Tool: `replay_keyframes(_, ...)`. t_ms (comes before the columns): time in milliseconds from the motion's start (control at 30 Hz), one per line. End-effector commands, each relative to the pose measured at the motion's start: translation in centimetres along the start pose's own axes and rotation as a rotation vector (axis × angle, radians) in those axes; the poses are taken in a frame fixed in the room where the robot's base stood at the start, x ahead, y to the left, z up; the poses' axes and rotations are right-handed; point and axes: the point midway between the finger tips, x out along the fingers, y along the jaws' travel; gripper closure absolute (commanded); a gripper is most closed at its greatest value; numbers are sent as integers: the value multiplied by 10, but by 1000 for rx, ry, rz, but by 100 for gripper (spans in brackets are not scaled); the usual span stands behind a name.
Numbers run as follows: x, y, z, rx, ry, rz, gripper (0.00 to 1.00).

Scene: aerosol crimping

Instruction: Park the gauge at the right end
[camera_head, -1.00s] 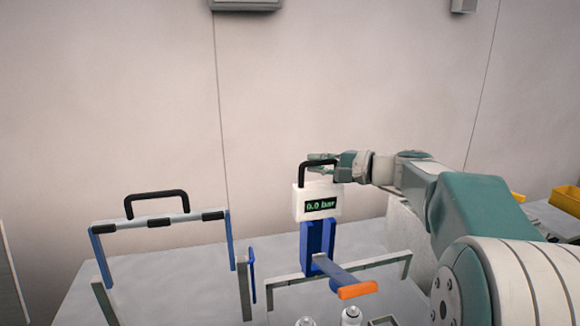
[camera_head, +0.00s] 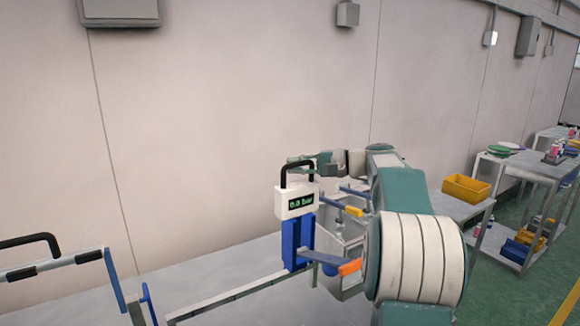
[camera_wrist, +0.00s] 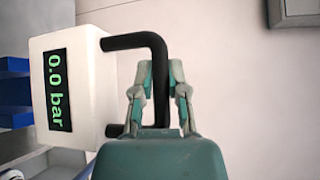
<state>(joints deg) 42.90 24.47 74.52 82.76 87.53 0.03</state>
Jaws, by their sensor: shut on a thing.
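The gauge (camera_head: 283,210) is a white box with a green "0.0 bar" display and a black handle on top. It also fills the left of the wrist view (camera_wrist: 88,85), turned on its side there. My gripper (camera_head: 302,160) is shut on the black handle; in the wrist view its fingers (camera_wrist: 162,75) lie on both sides of the bar. The gauge is upright, directly above or in front of a blue upright bracket (camera_head: 297,242). I cannot tell whether the two touch.
A grey bench (camera_head: 205,268) runs below, with a black-handled frame (camera_head: 60,262) at left. An orange-tipped lever (camera_head: 349,267) and a yellow-tipped lever (camera_head: 354,211) stick out near my arm. A yellow bin (camera_head: 466,188) and a loaded cart (camera_head: 530,167) are at right.

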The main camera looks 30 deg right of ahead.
Motion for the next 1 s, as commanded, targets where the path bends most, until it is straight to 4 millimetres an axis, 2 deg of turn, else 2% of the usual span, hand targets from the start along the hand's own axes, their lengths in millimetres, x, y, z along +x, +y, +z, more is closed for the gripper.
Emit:
replay_keyframes(133, -11, 4, -11, 9, 3, -5, 100)
replay_keyframes(367, -11, 4, -12, 8, 9, -5, 100)
replay_keyframes(400, -11, 4, -11, 8, 10, -4, 77)
replay_keyframes(467, -9, 4, -10, 8, 11, -2, 50)
replay_keyframes(500, -9, 3, -9, 7, 10, -2, 46)
replay_keyframes(867, -9, 0, -7, 1, 7, -5, 46)
replay_keyframes(1000, -24, 0, -8, 1, 9, -6, 46)
